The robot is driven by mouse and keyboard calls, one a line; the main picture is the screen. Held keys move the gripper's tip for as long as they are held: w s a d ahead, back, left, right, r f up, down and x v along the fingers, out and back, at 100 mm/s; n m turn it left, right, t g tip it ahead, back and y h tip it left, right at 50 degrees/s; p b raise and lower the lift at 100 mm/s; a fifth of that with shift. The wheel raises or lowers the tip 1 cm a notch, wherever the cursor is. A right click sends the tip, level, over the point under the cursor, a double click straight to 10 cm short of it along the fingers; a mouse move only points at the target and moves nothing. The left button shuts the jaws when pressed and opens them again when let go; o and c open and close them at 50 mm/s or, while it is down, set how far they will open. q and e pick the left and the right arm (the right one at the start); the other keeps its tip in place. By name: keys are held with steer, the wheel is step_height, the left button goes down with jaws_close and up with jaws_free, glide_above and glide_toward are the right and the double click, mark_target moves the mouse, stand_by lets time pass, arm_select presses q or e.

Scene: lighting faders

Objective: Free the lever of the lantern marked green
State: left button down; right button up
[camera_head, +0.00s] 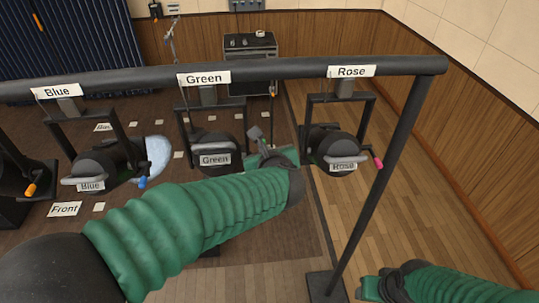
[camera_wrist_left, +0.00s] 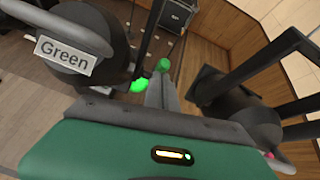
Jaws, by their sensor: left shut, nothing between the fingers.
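The lantern marked Green (camera_head: 213,150) hangs by its yoke from the bar, under a Green sign (camera_head: 203,78). In the left wrist view its dark body and label (camera_wrist_left: 65,55) are at upper left. A bright green knob (camera_wrist_left: 138,86) shows at its right side, and a second green knob (camera_wrist_left: 163,65) is just beyond my fingertips. My left gripper (camera_head: 256,134) is shut and empty, right of this lantern. Its fingers (camera_wrist_left: 162,88) are close to both knobs; I cannot tell whether they touch. My right gripper (camera_head: 368,287) is low at right, its fingers unclear.
The Rose lantern (camera_head: 334,150) with a pink knob (camera_head: 377,163) hangs at right of my left gripper. The Blue lantern (camera_head: 95,165) hangs at left. The bar (camera_head: 140,78) runs across above, with a dark post (camera_head: 375,190) at right. Wooden floor lies beyond.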

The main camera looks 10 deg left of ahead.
arm_select(q)
steer(key=shift+w+r, duration=0.25)
steer(key=shift+r, duration=0.35)
arm_select(e)
steer(key=shift+s+d+r, duration=0.2)
steer(key=shift+s+d, duration=0.05)
arm_select(q)
steer(key=shift+a+f, duration=0.1)
steer(key=shift+a, duration=0.05)
arm_select(e)
steer(key=shift+a, duration=0.2)
arm_select(q)
steer(key=shift+f, duration=0.1)
